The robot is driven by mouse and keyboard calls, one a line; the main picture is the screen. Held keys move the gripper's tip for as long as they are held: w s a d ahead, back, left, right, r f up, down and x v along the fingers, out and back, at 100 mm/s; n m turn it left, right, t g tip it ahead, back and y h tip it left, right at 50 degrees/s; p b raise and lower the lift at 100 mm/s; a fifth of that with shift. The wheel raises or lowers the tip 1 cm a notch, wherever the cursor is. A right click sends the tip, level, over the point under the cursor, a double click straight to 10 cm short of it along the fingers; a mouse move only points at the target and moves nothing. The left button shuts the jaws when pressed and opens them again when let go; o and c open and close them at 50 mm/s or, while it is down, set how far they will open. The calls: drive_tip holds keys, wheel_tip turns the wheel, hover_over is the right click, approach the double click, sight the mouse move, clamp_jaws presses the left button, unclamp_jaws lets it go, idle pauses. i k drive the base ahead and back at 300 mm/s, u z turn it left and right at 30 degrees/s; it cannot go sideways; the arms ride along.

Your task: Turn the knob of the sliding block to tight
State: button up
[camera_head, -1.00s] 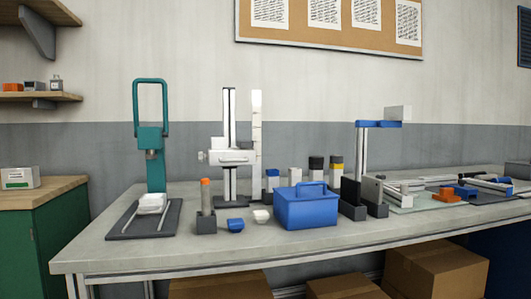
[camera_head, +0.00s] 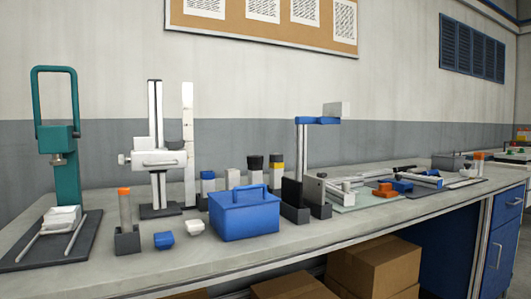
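The white sliding block (camera_head: 160,159) sits partway up an upright metal column (camera_head: 155,120) on a dark base plate, left of centre on the bench. A small light knob (camera_head: 123,159) sticks out from the block's left side. Whether the knob is tight or loose cannot be told at this size. A white ruled scale (camera_head: 188,140) stands upright just right of the column. My gripper is not in view.
A teal press (camera_head: 66,165) stands left on the bench (camera_head: 300,245). An orange-topped tube (camera_head: 125,205), two small blocks and a blue box (camera_head: 244,218) stand in front of the column. A blue-armed stand (camera_head: 302,150) is further right. Cardboard boxes lie below.

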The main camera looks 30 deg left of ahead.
sight(123, 160)
drive_tip(key=z, duration=0.1)
drive_tip(key=k, duration=1.3)
drive_tip(key=u, duration=1.35)
drive_tip(key=i, duration=0.75)
drive_tip(key=z, duration=0.05)
